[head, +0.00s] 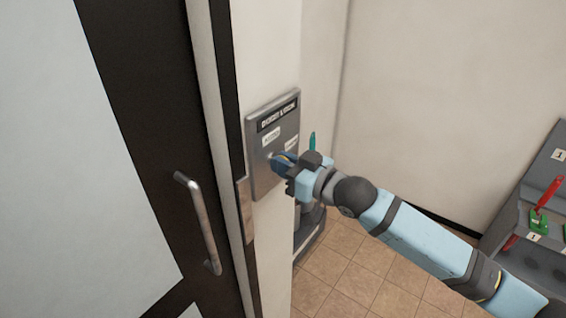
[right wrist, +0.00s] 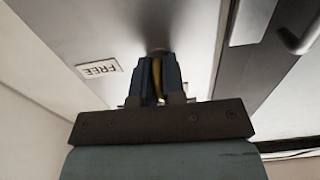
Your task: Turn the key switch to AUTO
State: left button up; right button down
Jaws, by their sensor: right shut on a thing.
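The key switch panel (head: 263,185) is a grey metal plate on the white wall beside the door, with a dark title strip and small white labels. In the right wrist view the panel (right wrist: 105,25) fills much of the background, and a label reading FREE (right wrist: 99,68) appears upside down. My right gripper (head: 278,163) is at the panel's lower middle. In the right wrist view its fingers (right wrist: 157,80) are shut on a yellowish key (right wrist: 157,72) at a round dark lock. The key's exact angle is hard to tell. My left gripper is not in view.
A door with a dark frame and a metal pull handle (head: 203,225) stands left of the panel. A grey rack (head: 555,185) with red and green items is at the right edge. Tiled floor (head: 345,265) shows below.

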dwell(0.3)
jog(key=c, duration=1.2)
grip_release()
jog(key=shift+c, duration=0.2)
jog(key=shift+s, duration=0.1)
jog(key=b+v, duration=0.2)
jog(key=v, duration=1.1)
jog(key=shift+s+d, duration=0.2)
jog(key=shift+d, duration=0.15)
